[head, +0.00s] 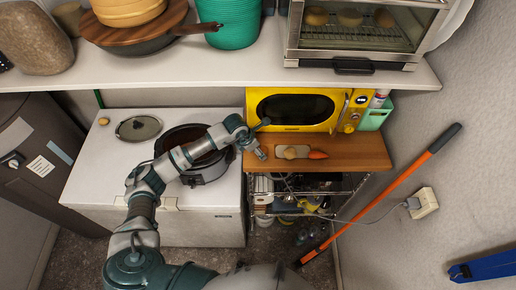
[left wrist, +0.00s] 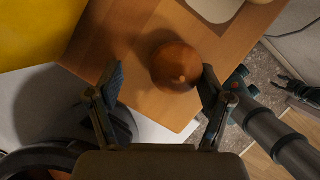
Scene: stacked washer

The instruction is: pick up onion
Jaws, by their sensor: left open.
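In the left wrist view a round brown onion (left wrist: 176,68) sits on the wooden board surface, near its edge. My left gripper (left wrist: 164,92) is open, with one finger to the onion's left and the other close to its right side. The fingers do not hold it. In the head view my left gripper (head: 262,139) is above the left end of the wooden top (head: 345,146) in front of the yellow microwave. I cannot make out the onion there; the gripper seems to hide it.
A small grey board (head: 300,146) with a tan item (head: 290,153) and a carrot (head: 318,155) lies right of the gripper. The yellow microwave (head: 290,108) stands behind. A dark pot (head: 205,168) on the white chest (head: 100,185) is under my arm.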

